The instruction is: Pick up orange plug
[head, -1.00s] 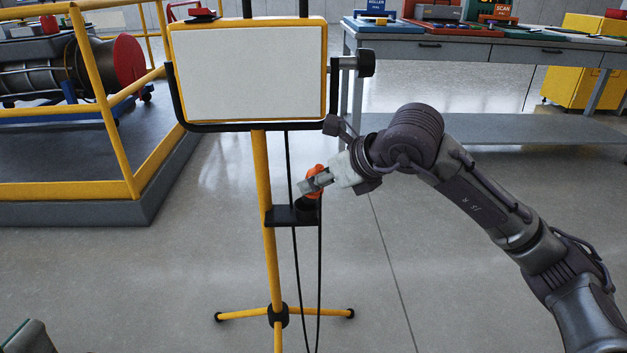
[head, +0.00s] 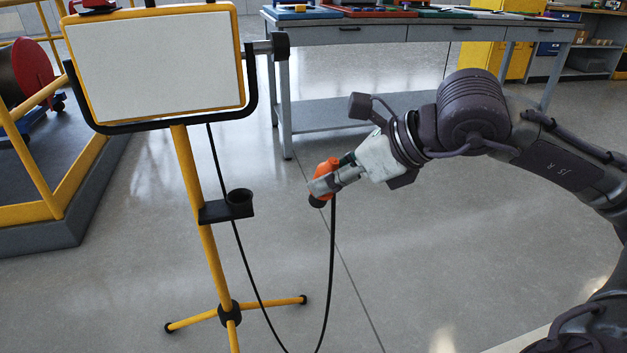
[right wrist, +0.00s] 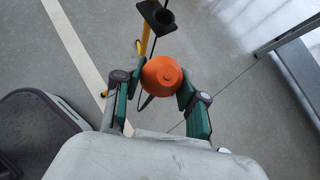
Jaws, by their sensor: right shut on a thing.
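The orange plug (head: 325,180) is held between the fingers of my right gripper (head: 338,180), in the air to the right of the lamp stand. A black cable (head: 332,250) hangs down from it toward the floor. In the right wrist view the plug (right wrist: 161,76) sits between the two green-padded fingers of the gripper (right wrist: 160,85). The black holder (head: 238,202) on the yellow stand (head: 190,180) is empty, with its round cup open at the top. My left gripper does not show.
The work lamp (head: 155,65) tops the yellow tripod stand, whose feet spread on the floor. A grey workbench (head: 350,30) stands behind. A yellow-railed platform (head: 50,220) is at the left. The floor around the plug is clear.

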